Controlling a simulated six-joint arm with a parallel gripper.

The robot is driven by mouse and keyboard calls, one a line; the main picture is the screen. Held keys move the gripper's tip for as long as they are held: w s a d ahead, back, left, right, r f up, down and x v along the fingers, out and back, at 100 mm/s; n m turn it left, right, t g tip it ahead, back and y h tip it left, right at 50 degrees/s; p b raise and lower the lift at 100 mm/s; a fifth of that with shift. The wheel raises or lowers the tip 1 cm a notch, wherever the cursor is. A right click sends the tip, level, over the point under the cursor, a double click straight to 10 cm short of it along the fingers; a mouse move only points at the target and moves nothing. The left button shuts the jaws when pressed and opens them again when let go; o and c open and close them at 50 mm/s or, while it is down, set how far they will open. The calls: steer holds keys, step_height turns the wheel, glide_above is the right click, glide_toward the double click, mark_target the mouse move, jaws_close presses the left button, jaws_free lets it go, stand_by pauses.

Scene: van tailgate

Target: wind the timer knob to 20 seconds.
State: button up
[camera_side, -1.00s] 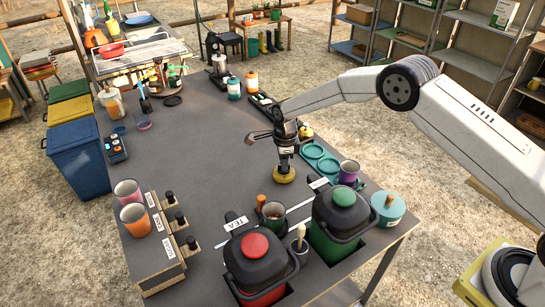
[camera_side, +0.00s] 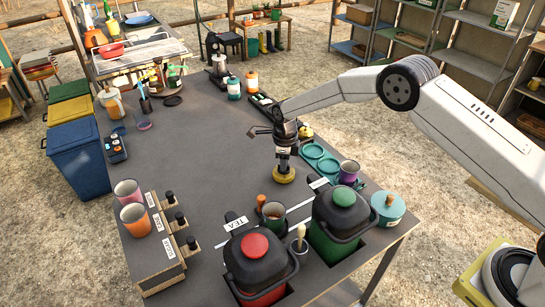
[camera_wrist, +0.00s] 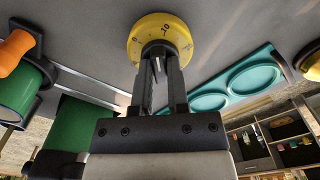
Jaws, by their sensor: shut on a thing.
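The yellow timer (camera_side: 284,175) stands on the grey table, left of the teal tray. It also shows at the top of the wrist view (camera_wrist: 151,27), with numbers on its yellow face, among them what looks like a 10. My gripper (camera_side: 284,163) points down onto it from above. In the wrist view my gripper (camera_wrist: 160,58) has its fingers close together, shut on the dark knob in the middle of the timer. The fingers hide most of the knob, and I cannot read its setting.
A teal tray (camera_side: 313,151) with round recesses lies just right of the timer. The table's middle left is clear.

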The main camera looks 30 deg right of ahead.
steer(key=shift+m, duration=0.4)
steer(key=shift+m, duration=1.2)
steer(key=o, duration=0.4)
steer(key=shift+o, duration=0.2)
steer(key=shift+r, duration=3.5)
